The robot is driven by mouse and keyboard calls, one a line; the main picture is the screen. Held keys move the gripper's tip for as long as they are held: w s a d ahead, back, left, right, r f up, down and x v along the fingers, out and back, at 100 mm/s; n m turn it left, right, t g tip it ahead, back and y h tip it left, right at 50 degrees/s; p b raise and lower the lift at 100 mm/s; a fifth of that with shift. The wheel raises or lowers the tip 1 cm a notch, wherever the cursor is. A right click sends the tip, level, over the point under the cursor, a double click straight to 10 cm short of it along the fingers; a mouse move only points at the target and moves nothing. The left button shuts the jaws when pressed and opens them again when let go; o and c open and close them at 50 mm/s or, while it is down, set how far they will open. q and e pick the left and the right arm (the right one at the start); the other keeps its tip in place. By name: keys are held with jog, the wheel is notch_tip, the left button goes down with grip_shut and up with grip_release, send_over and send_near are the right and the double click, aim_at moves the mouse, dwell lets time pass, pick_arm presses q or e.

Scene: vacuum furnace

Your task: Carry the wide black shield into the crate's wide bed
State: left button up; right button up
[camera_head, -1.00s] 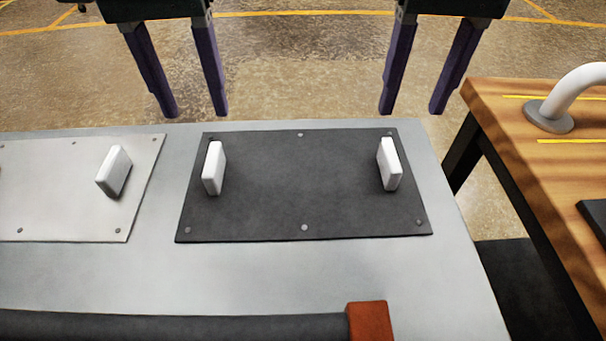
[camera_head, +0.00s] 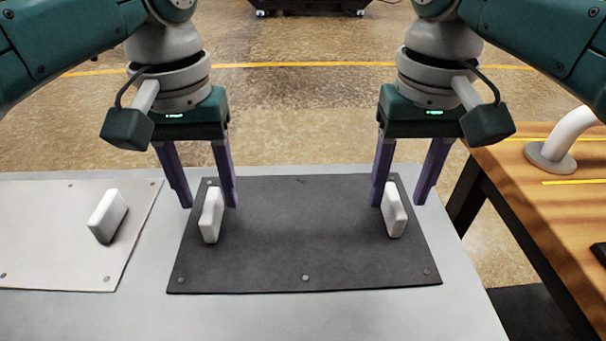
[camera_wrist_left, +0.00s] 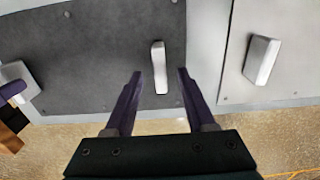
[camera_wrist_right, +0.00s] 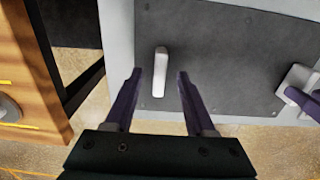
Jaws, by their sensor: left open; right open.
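The wide black shield (camera_head: 300,245) lies flat on the grey table, with a white handle near each end. The left handle (camera_head: 211,215) and the right handle (camera_head: 394,210) stand upright on it. My left gripper (camera_head: 208,204) is open and empty, just beyond the left handle; in the left wrist view that handle (camera_wrist_left: 159,68) lies ahead between the finger lines. My right gripper (camera_head: 397,202) is open and empty, just beyond the right handle, which shows ahead between the fingers in the right wrist view (camera_wrist_right: 161,72). No crate can be made out.
A light grey panel (camera_head: 60,245) with a white handle (camera_head: 108,215) lies left of the shield on the same table (camera_head: 240,318). A wooden table (camera_head: 555,215) with a white curved tube (camera_head: 565,140) stands at the right, across a gap.

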aim_at(210, 202)
pick_arm(q)
jog(key=shift+f, duration=1.55)
pick_arm(e)
jog(key=shift+f, duration=1.6)
pick_arm(q)
grip_shut()
pick_arm(e)
grip_shut()
